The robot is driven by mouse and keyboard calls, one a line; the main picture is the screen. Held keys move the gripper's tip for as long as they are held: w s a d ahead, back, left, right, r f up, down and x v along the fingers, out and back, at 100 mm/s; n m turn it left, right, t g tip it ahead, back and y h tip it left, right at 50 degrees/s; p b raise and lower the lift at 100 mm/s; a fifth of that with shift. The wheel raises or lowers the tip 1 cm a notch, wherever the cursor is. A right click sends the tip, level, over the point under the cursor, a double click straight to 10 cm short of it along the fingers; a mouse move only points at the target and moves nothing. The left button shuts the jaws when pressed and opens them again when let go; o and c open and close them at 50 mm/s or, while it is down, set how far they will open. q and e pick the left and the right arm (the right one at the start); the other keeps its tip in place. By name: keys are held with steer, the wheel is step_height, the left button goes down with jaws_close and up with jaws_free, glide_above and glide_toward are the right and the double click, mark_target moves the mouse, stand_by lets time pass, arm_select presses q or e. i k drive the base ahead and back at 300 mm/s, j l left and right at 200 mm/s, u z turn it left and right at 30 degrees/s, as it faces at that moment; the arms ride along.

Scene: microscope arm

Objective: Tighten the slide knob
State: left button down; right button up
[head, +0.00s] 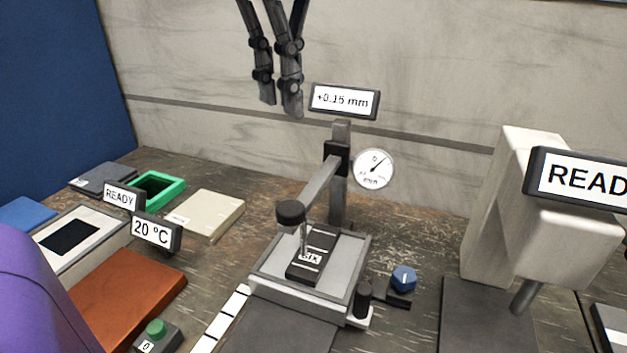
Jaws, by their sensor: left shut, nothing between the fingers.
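The measuring stand has a grey post (339,205), a black slide block (337,158) on it and a grey arm reaching forward. A black round knob (290,211) tops a thin rod over the stage (277,272). A dark labelled block (312,252) lies on the stage. A black upright knob (364,298) stands at the stage's right front corner, and a blue knob (403,278) sits right of it. I cannot tell which is the slide knob. My left gripper (280,107) is shut and empty, pointing down, above and left of the post in the picture. My right gripper is out of view.
A display (344,101) reads "+0.16 mm" above a round dial (373,170). A white machine (545,215) stands at the right with a "READY" sign. A beige box (203,215), green tray (157,188) and "20 °C" sign (157,232) are left.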

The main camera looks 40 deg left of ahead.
mark_target(405, 278)
steer(key=k, duration=1.5)
